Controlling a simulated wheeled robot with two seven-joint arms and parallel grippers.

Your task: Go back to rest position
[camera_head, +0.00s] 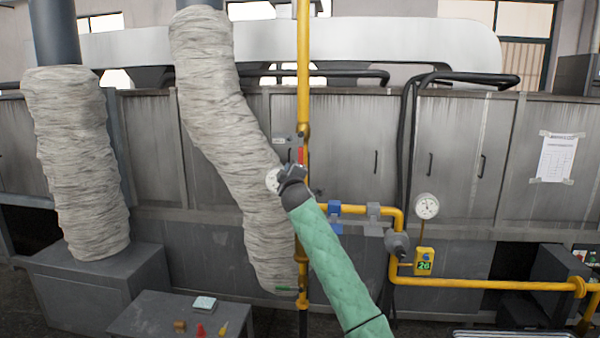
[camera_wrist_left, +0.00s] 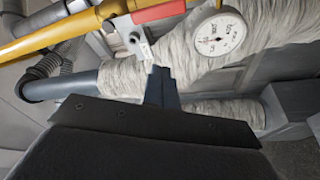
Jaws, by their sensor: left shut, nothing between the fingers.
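My left gripper (camera_head: 289,173) is at the end of a green-sleeved arm, raised in front of the yellow vertical pipe (camera_head: 303,60). Its dark fingers are shut and empty. In the left wrist view the closed fingertips (camera_wrist_left: 160,74) point toward a wrapped grey duct. A red valve handle (camera_head: 301,155) is just above the gripper, and it also shows in the wrist view (camera_wrist_left: 160,12). A round white gauge (camera_wrist_left: 218,34) is right of the fingertips there; in the head view the gripper partly hides it. I cannot tell whether the fingers touch anything. My right gripper is not in view.
Two wrapped ducts (camera_head: 75,165) stand at the left and centre. Yellow piping (camera_head: 480,284) with a second gauge (camera_head: 427,206) runs to the right. A low grey box (camera_head: 150,312) with small items stands at bottom left. A metallic edge (camera_head: 512,334) shows at bottom right.

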